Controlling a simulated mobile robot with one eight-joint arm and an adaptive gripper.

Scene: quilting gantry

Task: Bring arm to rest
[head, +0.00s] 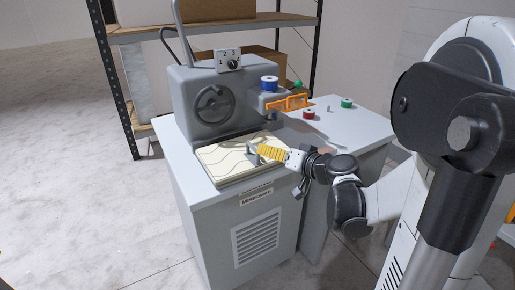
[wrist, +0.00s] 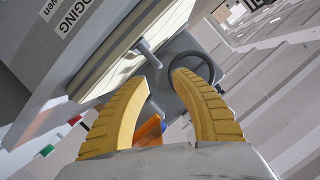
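My gripper (head: 262,153) is above the right part of the cream quilting panel (head: 222,158) with wavy lines, by a small grey handle (head: 252,158). In the wrist view my yellow-fingered gripper (wrist: 163,78) is open, with an empty gap between its fingertips. The grey handle (wrist: 146,48) shows just beyond the fingertips there, apart from them. My arm is bent, stretching in from the right of the head view.
The grey machine head (head: 190,82) has a handwheel (head: 212,105) and a numbered dial (head: 233,63). A blue spool (head: 269,84), an orange frame (head: 287,103), a red spool (head: 309,114) and a green spool (head: 346,103) are at right. Shelving (head: 210,25) stands behind. Floor at left is clear.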

